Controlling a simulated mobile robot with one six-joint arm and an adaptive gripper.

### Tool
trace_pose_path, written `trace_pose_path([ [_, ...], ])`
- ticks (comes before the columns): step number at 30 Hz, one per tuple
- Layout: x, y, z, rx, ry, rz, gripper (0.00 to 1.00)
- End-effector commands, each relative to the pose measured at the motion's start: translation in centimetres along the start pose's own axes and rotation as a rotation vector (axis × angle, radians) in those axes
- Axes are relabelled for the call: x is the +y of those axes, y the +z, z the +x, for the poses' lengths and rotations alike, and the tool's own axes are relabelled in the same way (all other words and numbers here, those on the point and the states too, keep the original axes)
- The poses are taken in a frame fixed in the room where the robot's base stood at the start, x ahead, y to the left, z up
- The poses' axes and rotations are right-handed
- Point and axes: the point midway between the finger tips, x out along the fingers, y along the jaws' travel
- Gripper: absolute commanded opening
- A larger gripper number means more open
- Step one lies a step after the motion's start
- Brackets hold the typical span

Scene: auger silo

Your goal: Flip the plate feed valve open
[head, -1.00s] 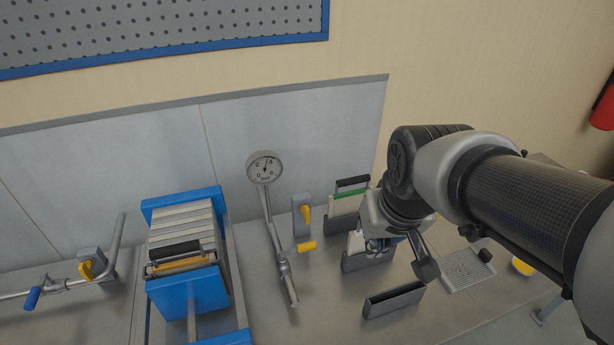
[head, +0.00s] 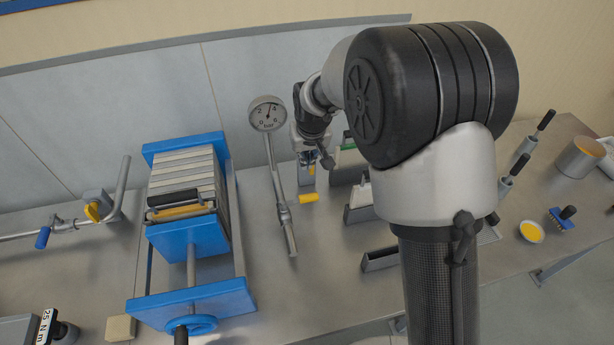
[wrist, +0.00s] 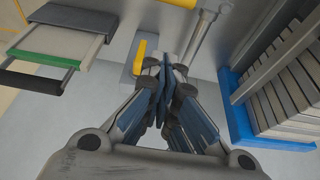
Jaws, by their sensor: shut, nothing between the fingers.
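No label shows which is the plate feed valve. My gripper (head: 309,158) is in front of the upper part of the grey box, partly hiding it. In the wrist view my gripper (wrist: 164,78) is shut and empty, its fingertips just beside the box's lever; contact cannot be told.
The blue-ended plate press (head: 185,265) stands to the left. Slotted plate holders (head: 380,259) stand close to the right, partly behind my arm. At far left a pipe has another yellow lever (head: 92,211) and a blue handle (head: 43,237).

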Motion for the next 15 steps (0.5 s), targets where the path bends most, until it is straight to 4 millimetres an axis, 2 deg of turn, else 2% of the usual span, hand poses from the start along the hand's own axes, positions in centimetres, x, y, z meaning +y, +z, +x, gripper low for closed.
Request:
trace_pose_path([
  [9, 0.0, 0.0, 0.3, -0.001, 0.000, 0.000, 0.00],
  [15, 0.1, 0.2, 3.0, -0.003, 0.000, 0.001, 0.00],
])
